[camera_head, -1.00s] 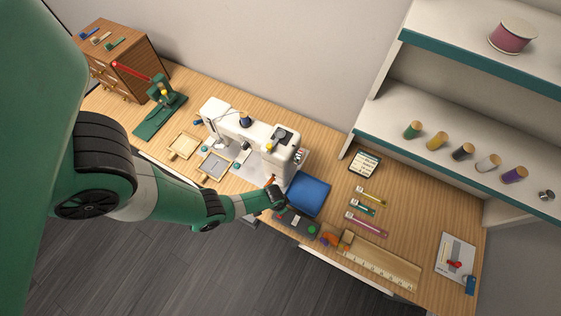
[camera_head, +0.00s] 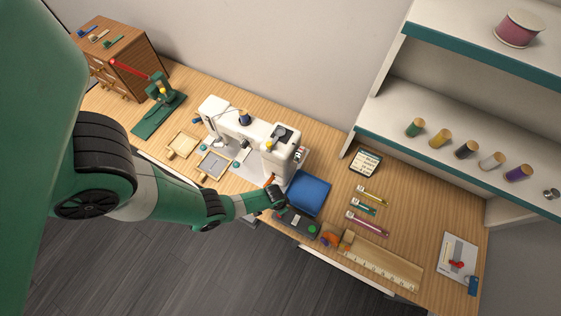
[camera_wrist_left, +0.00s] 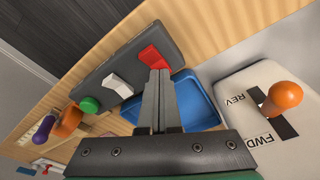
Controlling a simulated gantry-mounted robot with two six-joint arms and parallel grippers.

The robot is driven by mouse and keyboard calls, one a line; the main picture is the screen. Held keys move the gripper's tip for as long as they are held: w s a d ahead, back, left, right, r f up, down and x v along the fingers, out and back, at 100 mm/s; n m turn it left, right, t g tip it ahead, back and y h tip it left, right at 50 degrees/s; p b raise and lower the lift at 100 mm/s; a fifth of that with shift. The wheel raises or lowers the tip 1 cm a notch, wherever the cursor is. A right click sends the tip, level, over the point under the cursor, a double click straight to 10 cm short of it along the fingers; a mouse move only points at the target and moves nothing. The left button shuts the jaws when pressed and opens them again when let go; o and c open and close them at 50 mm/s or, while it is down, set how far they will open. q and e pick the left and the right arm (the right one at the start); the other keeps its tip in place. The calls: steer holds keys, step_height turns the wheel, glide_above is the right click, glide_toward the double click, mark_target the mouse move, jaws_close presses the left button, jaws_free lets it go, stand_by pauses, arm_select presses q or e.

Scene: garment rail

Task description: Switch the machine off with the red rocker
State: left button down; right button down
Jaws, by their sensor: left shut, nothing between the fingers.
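The red rocker (camera_wrist_left: 152,56) sits at one end of a dark grey control box (camera_wrist_left: 128,68), beside a white rocker (camera_wrist_left: 118,85) and a green button (camera_wrist_left: 90,105). In the head view the control box (camera_head: 299,224) lies at the table's front edge, partly hidden by my left arm. My left gripper (camera_wrist_left: 160,72) is shut and empty, with its fingertips right at the red rocker's near edge; I cannot tell whether they touch. The gripper (camera_head: 283,207) hides the rocker in the head view. The white sewing machine (camera_head: 284,152) stands just behind. My right gripper is not in view.
A blue tray (camera_head: 306,193) lies close beside the gripper. The machine's orange-knobbed lever (camera_wrist_left: 283,97) marked REV and FWD is at the right of the wrist view. A wooden ruler (camera_head: 378,268) and orange item (camera_head: 330,239) lie right of the box.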

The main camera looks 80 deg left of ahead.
arm_select(q)
steer(key=shift+s, duration=0.1)
step_height(320, 180, up, 7)
steer(key=p, duration=0.6)
steer(key=shift+d+f+p, duration=0.1)
steer(key=shift+p, duration=0.3)
